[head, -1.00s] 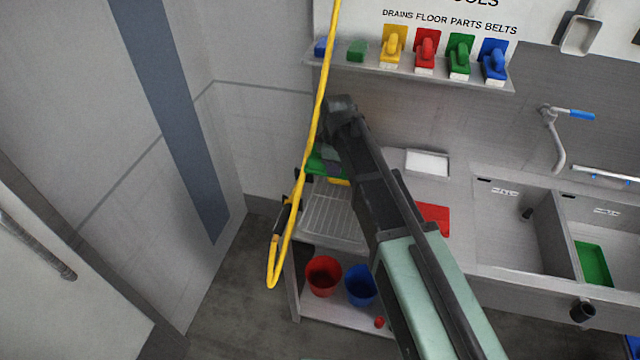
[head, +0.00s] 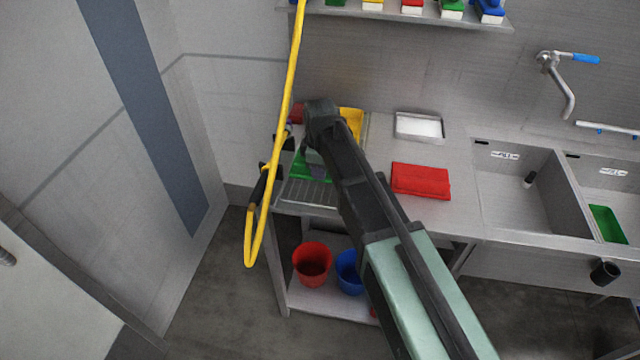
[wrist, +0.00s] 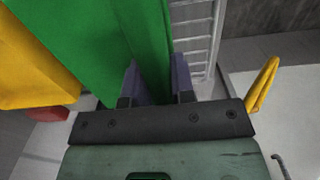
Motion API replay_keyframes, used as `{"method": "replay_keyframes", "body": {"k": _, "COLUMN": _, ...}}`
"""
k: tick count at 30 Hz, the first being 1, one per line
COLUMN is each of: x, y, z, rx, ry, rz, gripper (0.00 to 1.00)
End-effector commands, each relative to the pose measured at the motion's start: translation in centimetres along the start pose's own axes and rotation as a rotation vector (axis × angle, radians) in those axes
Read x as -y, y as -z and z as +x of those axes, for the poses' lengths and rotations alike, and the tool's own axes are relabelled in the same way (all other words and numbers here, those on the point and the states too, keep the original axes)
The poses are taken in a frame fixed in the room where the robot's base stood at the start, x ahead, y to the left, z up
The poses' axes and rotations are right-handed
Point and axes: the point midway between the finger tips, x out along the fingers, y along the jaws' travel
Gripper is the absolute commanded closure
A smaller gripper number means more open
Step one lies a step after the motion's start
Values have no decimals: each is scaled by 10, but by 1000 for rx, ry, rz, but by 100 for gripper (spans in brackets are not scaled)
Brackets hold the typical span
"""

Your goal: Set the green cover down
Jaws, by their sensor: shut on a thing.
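The green cover (head: 312,168) shows partly behind my arm in the head view, over the left end of the counter by the ribbed drain rack. In the wrist view the green cover (wrist: 95,45) is a broad green sheet with its edge between my two fingers. My gripper (wrist: 159,80) is shut on that edge. The rack (wrist: 193,40) shows beside the cover in the wrist view. I cannot tell whether the cover touches the rack or counter.
A yellow piece (head: 353,122) lies behind my arm, with a small red item (head: 297,113) to its left. A yellow hose (head: 283,140) hangs close left of my gripper.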

Motion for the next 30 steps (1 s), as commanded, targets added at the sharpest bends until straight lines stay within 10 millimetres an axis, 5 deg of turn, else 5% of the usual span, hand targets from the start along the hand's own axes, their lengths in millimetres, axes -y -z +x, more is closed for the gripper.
{"method": "replay_keyframes", "body": {"k": 1, "x": 0, "y": 0, "z": 23, "rx": 0, "ry": 0, "rz": 0, "gripper": 100}}
{"method": "replay_keyframes", "body": {"k": 3, "x": 0, "y": 0, "z": 33, "rx": 0, "ry": 0, "rz": 0, "gripper": 100}}
{"method": "replay_keyframes", "body": {"k": 14, "x": 0, "y": 0, "z": 32, "rx": 0, "ry": 0, "rz": 0, "gripper": 100}}
{"method": "replay_keyframes", "body": {"k": 15, "x": 0, "y": 0, "z": 32, "rx": 0, "ry": 0, "rz": 0, "gripper": 74}}
{"method": "replay_keyframes", "body": {"k": 19, "x": 0, "y": 0, "z": 31, "rx": 0, "ry": 0, "rz": 0, "gripper": 54}}
{"method": "replay_keyframes", "body": {"k": 30, "x": 0, "y": 0, "z": 24, "rx": 0, "ry": 0, "rz": 0, "gripper": 51}}
